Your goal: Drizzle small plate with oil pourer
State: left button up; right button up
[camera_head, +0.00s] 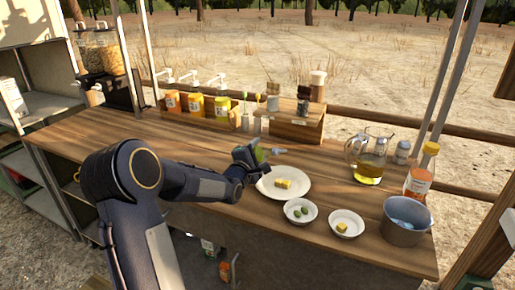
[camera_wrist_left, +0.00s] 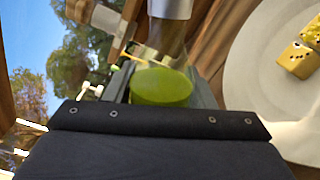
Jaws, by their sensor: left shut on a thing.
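My left gripper (camera_head: 254,160) is shut on the oil pourer (camera_head: 260,154), beside the far left edge of the small plate (camera_head: 297,177). The pourer is mostly hidden by the gripper; it looks tilted, with a pale tip pointing right. In the left wrist view the pourer (camera_wrist_left: 161,88) shows green oil between the fingers. The white small plate (camera_wrist_left: 252,75) lies at the right there, with yellow food (camera_wrist_left: 297,60) on it. I cannot see any oil stream. My right gripper is not in view.
Two small bowls (camera_head: 300,219) (camera_head: 346,233), with green and yellow bits, stand in front of the plate. A grey pot (camera_head: 407,232), a sauce bottle (camera_head: 418,182) and a glass jug (camera_head: 370,171) stand right. Pump bottles (camera_head: 196,105) line the back. The counter's left is clear.

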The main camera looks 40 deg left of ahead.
pick_arm(q)
jog(key=r+n+p, duration=0.1)
jog(key=p, duration=0.1)
jog(key=a+r+n+p, duration=0.1)
jog(key=n+p, duration=0.1)
jog(key=shift+s+r, duration=0.1)
jog(key=shift+r, duration=0.15)
jog(key=shift+d+f+n, duration=0.15)
jog(key=shift+f+n, duration=0.1)
jog(key=shift+n, duration=0.75)
jog(key=n, duration=0.2)
jog(key=d+n, duration=0.1)
jog(key=n, duration=0.1)
jog(key=shift+r, duration=0.15)
jog(key=n, duration=0.3)
jog(key=d+n, duration=0.1)
jog(key=shift+w+r+n+p, duration=0.1)
jog(key=shift+w+n+p, duration=0.2)
jog(key=shift+n, duration=0.1)
